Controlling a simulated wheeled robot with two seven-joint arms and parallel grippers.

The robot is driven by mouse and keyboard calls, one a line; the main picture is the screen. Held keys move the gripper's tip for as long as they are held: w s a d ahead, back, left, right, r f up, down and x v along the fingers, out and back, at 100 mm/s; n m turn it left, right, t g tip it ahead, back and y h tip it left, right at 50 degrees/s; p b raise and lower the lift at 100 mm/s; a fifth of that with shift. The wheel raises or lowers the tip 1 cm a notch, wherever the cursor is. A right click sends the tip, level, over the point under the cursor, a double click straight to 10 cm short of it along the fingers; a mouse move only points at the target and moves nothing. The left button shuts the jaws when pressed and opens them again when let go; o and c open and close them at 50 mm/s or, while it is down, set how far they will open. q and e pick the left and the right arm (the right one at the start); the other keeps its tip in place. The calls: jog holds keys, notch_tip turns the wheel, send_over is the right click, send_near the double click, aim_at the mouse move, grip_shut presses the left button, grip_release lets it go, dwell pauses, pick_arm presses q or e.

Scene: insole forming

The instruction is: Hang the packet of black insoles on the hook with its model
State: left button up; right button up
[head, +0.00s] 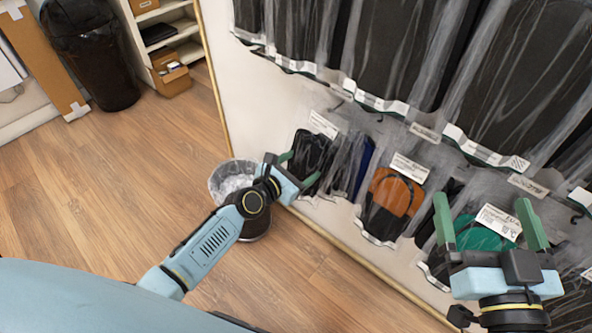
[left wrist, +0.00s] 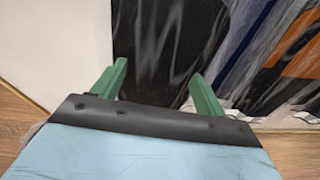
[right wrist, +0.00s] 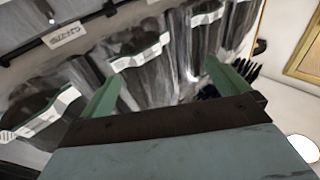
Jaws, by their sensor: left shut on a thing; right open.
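My left gripper (head: 300,168) is shut on a packet of black insoles (head: 312,150) in clear plastic with a white label at its top. The packet is upright against the white wall panel, at the left end of the lower row. The left wrist view shows the black packet (left wrist: 165,50) between the green fingers (left wrist: 160,88). I cannot tell whether a hook passes through its top. My right gripper (head: 487,210) is open and empty, in front of a green packet (head: 485,235). In the right wrist view its fingers (right wrist: 165,88) stand apart below hanging packets.
An upper row of long dark packets (head: 385,50) overhangs the lower row. An orange and black packet (head: 395,195) and a blue one (head: 361,165) hang beside the held packet. A lined bin (head: 232,178) stands on the floor by the left arm. The wooden floor is open at left.

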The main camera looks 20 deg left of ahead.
pick_arm(q)
jog(key=shift+w+d+f, duration=0.1)
jog(key=shift+w+d, duration=0.15)
jog(key=shift+w, duration=0.4)
jog(key=shift+w+f+b, duration=0.15)
jog(key=shift+w+b, duration=0.1)
jog(key=shift+b, duration=0.15)
jog(key=shift+w+d+f, duration=0.2)
jog(key=shift+w+f, duration=0.1)
pick_arm(e)
jog(key=shift+s+a+r+t+y, duration=0.1)
jog(key=shift+s+r+t+y, duration=0.15)
jog(key=shift+r+t, duration=0.5)
jog(key=shift+s+a+r+t+y, duration=0.1)
jog(key=shift+s+r+t+y, duration=0.25)
jog(key=shift+r, duration=0.65)
jog(key=shift+s+r+t+y, duration=0.1)
jog(key=shift+s+r+t, duration=0.05)
jog(key=shift+r+t, duration=0.65)
jog(key=shift+r, duration=0.15)
pick_arm(q)
jog(key=shift+f+b, duration=0.15)
jog(key=shift+b, duration=0.2)
pick_arm(e)
jog(key=shift+f, duration=0.2)
pick_arm(q)
jog(key=o, duration=1.1)
pick_arm(e)
jog(key=shift+r, duration=0.1)
